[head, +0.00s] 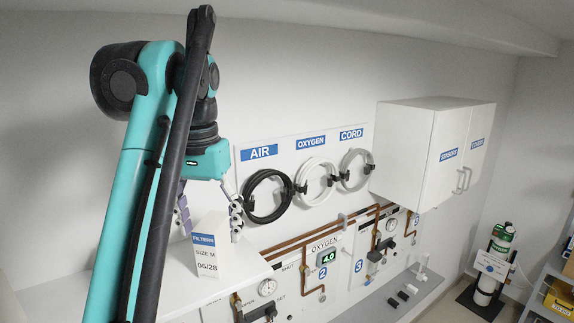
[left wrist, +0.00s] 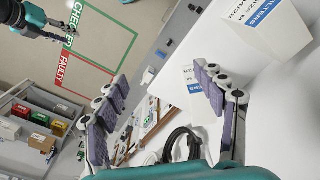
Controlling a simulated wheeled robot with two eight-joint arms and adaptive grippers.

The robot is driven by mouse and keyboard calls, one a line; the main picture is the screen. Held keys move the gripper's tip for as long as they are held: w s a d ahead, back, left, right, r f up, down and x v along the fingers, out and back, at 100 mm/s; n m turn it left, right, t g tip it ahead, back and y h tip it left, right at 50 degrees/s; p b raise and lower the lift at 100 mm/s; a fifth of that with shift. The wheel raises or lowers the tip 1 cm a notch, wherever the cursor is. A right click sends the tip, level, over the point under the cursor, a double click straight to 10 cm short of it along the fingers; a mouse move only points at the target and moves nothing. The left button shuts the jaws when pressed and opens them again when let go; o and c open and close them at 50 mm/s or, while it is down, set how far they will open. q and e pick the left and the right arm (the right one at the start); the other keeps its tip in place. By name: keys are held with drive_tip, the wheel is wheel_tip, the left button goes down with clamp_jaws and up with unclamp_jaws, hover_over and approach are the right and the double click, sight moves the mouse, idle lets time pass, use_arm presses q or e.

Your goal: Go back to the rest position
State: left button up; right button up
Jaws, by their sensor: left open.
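My left gripper (head: 209,212) hangs open in the head view, its fingers pointing down above the white counter (head: 255,268). A white filters box (head: 208,262) with a blue label stands on the counter and shows in front of the fingers. In the left wrist view my open left gripper (left wrist: 165,108) has nothing between its fingers. A filters box (left wrist: 262,28) lies beyond the right finger, and part of another labelled white box (left wrist: 200,105) shows behind that finger. My right gripper (left wrist: 62,30) shows small at the top left of the wrist view; its opening is unclear.
Coiled hoses hang under AIR (head: 268,196), OXYGEN (head: 316,181) and CORD (head: 356,169) labels. A white cabinet (head: 405,150) juts from the wall. Copper pipes run below the hoses. A gas cylinder (head: 497,250) stands at the right, near a shelf with bins (left wrist: 38,118).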

use_arm(q)
drive_tip(key=s+a+f+n+t, duration=0.1)
drive_tip(key=s+a+f+t, duration=0.15)
drive_tip(key=f, duration=0.95)
drive_tip(key=s+a+f+t, duration=0.15)
drive_tip(key=s+f, duration=0.25)
drive_tip(key=f, duration=0.9)
drive_tip(key=s+a+f+n+t, duration=0.1)
drive_tip(key=s+f+t, duration=0.25)
drive_tip(key=f, duration=0.85)
wheel_tip(320, 180, down, 39)
drive_tip(key=b, duration=3.9)
drive_tip(key=shift+g, duration=0.45)
use_arm(e)
wheel_tip(320, 180, down, 39)
drive_tip(key=shift+w+a, duration=0.15)
drive_tip(key=shift+w, duration=0.3)
use_arm(q)
drive_tip(key=shift+w+d+r, duration=0.1)
use_arm(e)
drive_tip(key=shift+f, duration=0.1)
